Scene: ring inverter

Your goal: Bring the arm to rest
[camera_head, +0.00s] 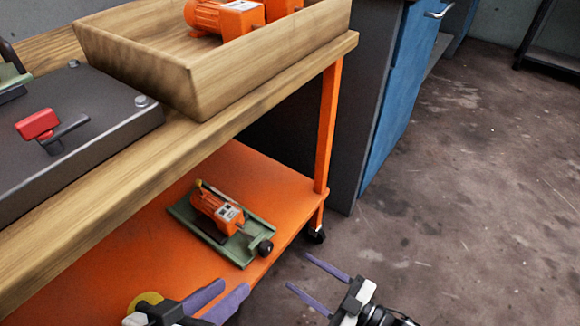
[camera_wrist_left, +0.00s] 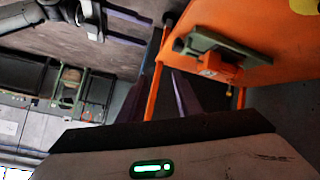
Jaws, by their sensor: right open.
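My left gripper (camera_head: 235,285) is low in the head view, in front of the cart's lower shelf. Its two purple fingers are apart, with nothing seen between them; they also show in the left wrist view (camera_wrist_left: 164,72) with a gap between them. My right gripper (camera_head: 299,270) is to the right of it, over the floor beyond the shelf's edge. Its fingers are spread and empty.
A wooden-topped cart has an orange lower shelf (camera_head: 120,262) holding an orange motor (camera_head: 217,208) on a green base (camera_head: 240,247). A wooden tray (camera_head: 150,72) with orange motors and a grey box (camera_head: 75,135) with a red-handled switch (camera_head: 38,124) are above. Floor (camera_head: 470,200) at right is clear.

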